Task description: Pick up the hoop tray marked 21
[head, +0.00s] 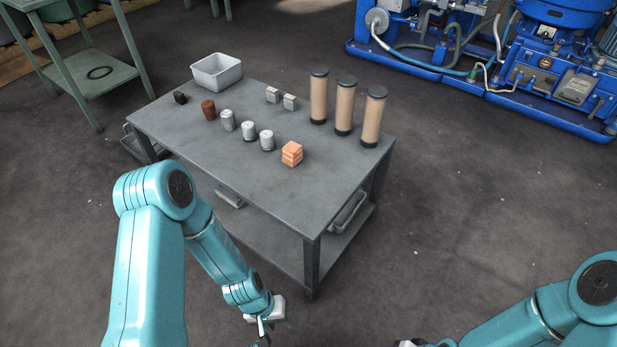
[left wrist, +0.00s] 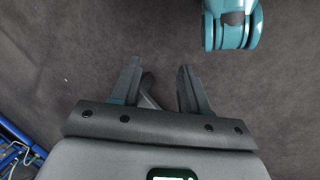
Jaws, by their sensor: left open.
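No marking 21 can be read in either view, so I cannot tell which thing is the hoop tray. A pale open tray (head: 217,72) stands at the far left corner of the grey table (head: 240,170). My right gripper (head: 412,343) is mostly cut off at the bottom edge.
Three tan tubes (head: 344,105) with black caps stand at the table's back right. Silver cylinders (head: 248,131), a brown cylinder (head: 208,110) and an orange stack (head: 292,153) stand on the table. Blue machinery (head: 520,60) is at the back right. The floor (head: 480,210) right of the table is clear.

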